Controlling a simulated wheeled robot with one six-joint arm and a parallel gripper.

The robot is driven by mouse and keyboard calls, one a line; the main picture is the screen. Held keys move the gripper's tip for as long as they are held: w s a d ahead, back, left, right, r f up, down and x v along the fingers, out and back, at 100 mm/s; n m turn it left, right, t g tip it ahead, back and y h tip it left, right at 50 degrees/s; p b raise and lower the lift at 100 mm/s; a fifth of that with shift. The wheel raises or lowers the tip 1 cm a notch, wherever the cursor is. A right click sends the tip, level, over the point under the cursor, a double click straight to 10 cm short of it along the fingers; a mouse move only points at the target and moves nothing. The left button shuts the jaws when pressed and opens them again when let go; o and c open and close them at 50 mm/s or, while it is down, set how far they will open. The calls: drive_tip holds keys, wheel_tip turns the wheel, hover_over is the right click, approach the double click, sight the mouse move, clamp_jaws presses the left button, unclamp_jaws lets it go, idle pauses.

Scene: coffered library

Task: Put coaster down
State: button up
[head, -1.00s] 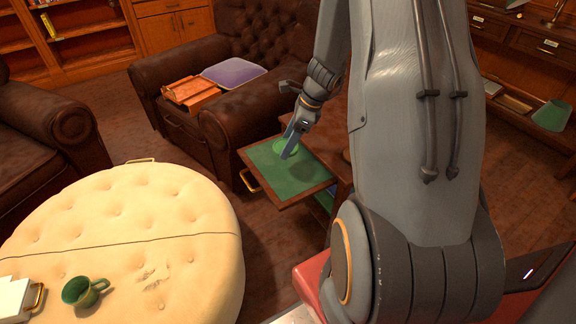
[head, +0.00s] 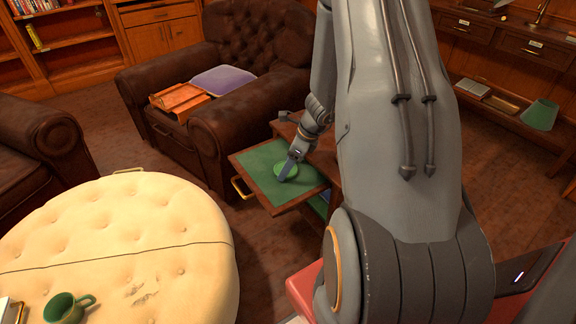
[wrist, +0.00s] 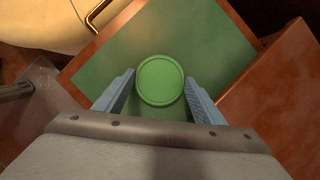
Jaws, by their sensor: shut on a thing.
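The coaster (head: 288,169) is a round, bright green disc with a raised rim. It shows over the green-topped pull-out leaf (head: 258,160) of a wooden side table. In the wrist view the coaster (wrist: 160,80) lies between the two blue-grey fingers of my gripper (wrist: 160,88). My gripper (head: 286,175) is shut on it and points down at the leaf. The coaster looks flat and close to the green surface, but I cannot tell whether it touches. The green leaf (wrist: 205,40) has bare room around the coaster.
A cream tufted ottoman (head: 120,235) with a green mug (head: 66,308) stands at the left front. A brown leather armchair (head: 205,115) behind the leaf holds a purple cushion (head: 223,80) and an orange-brown wooden object (head: 180,98). A brass handle (head: 241,187) juts from the leaf's edge.

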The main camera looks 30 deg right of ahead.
drive_tip(key=shift+f, duration=0.15)
drive_tip(key=o, duration=1.1)
drive_tip(key=shift+c, duration=0.2)
